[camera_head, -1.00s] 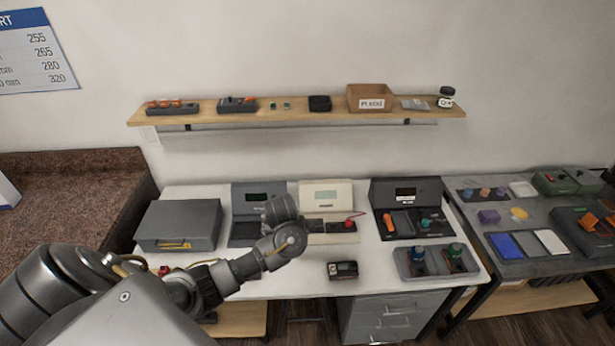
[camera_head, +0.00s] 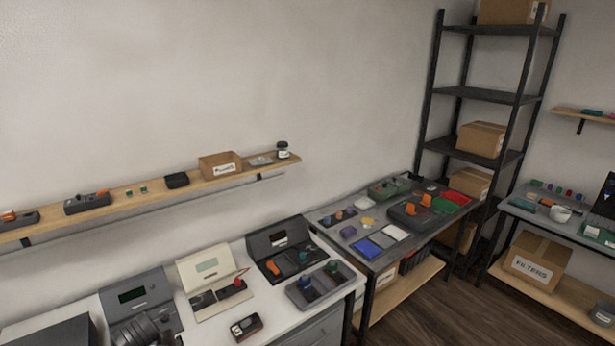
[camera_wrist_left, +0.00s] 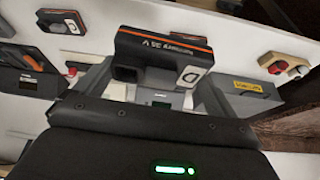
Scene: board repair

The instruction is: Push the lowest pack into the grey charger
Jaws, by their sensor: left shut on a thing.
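A black battery pack (camera_wrist_left: 165,58) with an orange stripe, "BATTERY 36 V" lettering and a white D label is in front of my left gripper (camera_wrist_left: 150,108) in the left wrist view. My left gripper is shut on this pack. The grey charger (camera_head: 133,296) with a dark display stands at the lower left of the head view. Part of my left arm (camera_head: 142,328) covers its lower front, so its slot and the held pack are hidden there. A second pack (camera_head: 246,326) lies on the white bench. My right gripper is not in view.
A cream charger (camera_head: 204,266) with a dark pack and a red lead stands right of the grey one. A dark tester (camera_head: 281,243) and a grey tray (camera_head: 322,288) are further right. A grey box (camera_head: 48,334) is at the left.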

